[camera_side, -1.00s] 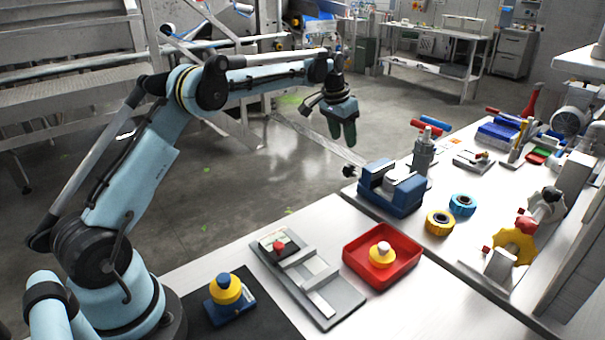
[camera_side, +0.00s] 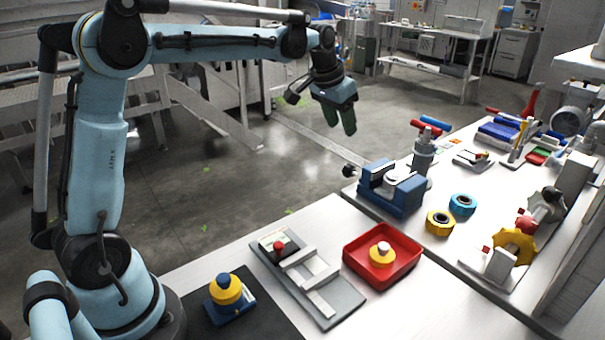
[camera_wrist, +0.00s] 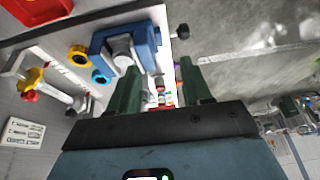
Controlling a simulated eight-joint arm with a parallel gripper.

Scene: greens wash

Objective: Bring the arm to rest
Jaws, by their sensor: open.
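My gripper (camera_side: 339,116) hangs in the air beyond the far edge of the bench in the side view, above the floor. Its green fingers point down and hold nothing. In the wrist view, the two green fingers of my gripper (camera_wrist: 160,88) stand apart with a gap between them. My arm is raised, with its upper link nearly upright and its forearm roughly level. Nothing touches the gripper.
A blue vise (camera_side: 392,188) is the nearest bench item. A red tray (camera_side: 382,257) holds a yellow-and-white piece. A grey fixture plate (camera_side: 308,279), a yellow knob on a blue base (camera_side: 229,297), yellow (camera_side: 440,222) and blue (camera_side: 462,204) rings lie around. The air around the gripper is clear.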

